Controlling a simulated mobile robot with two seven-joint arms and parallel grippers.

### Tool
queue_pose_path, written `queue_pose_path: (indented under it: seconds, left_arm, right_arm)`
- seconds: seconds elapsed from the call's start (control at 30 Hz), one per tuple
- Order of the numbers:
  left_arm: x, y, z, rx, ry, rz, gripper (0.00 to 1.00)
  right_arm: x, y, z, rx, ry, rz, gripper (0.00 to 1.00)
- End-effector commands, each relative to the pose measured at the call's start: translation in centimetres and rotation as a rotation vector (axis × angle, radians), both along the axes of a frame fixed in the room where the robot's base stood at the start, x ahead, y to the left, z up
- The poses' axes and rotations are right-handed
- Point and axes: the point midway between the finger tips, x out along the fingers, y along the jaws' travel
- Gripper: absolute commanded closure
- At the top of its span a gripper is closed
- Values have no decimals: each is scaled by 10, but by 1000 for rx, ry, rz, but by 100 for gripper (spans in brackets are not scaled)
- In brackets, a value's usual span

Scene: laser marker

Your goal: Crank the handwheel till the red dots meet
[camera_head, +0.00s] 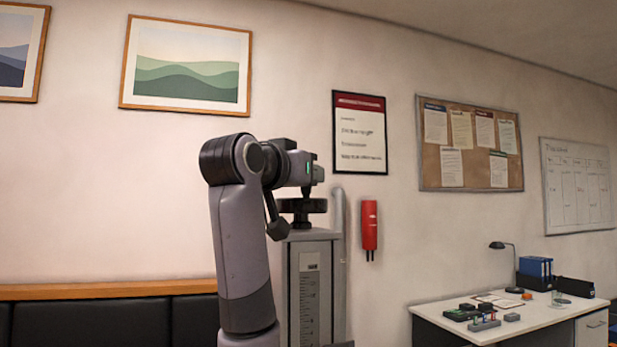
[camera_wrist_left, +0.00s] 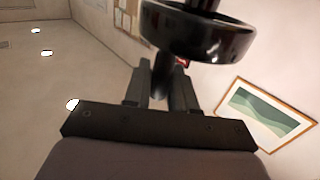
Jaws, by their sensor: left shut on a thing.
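The dark handwheel (camera_head: 302,206) sits on top of a grey column with a ruled scale (camera_head: 309,295). In the left wrist view the black wheel rim (camera_wrist_left: 200,38) fills the top, and a dark handle (camera_wrist_left: 162,78) comes down from it between my fingers. My left gripper (camera_wrist_left: 160,92) is shut on this handle. In the head view my left gripper (camera_head: 318,174) is just above the wheel, and its grip on the handle is hard to make out there. No red dots can be seen in either view. My right gripper is not in view.
A red wall-mounted device (camera_head: 370,228) hangs right of the column. A white desk (camera_head: 440,308) with small parts, a lamp and blue binders stands at the right. A black padded bench (camera_head: 100,320) runs along the wall at the left.

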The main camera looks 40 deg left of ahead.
Motion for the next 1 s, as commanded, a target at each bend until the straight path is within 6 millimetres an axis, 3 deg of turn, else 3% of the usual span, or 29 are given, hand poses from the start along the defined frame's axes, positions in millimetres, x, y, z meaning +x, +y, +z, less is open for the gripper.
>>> queue_pose_path:
  seconds: [1.0]
  left_arm:
    - [-16, 24, 1, -5, -2, -934, 100]
  right_arm:
    - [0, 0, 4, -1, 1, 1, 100]
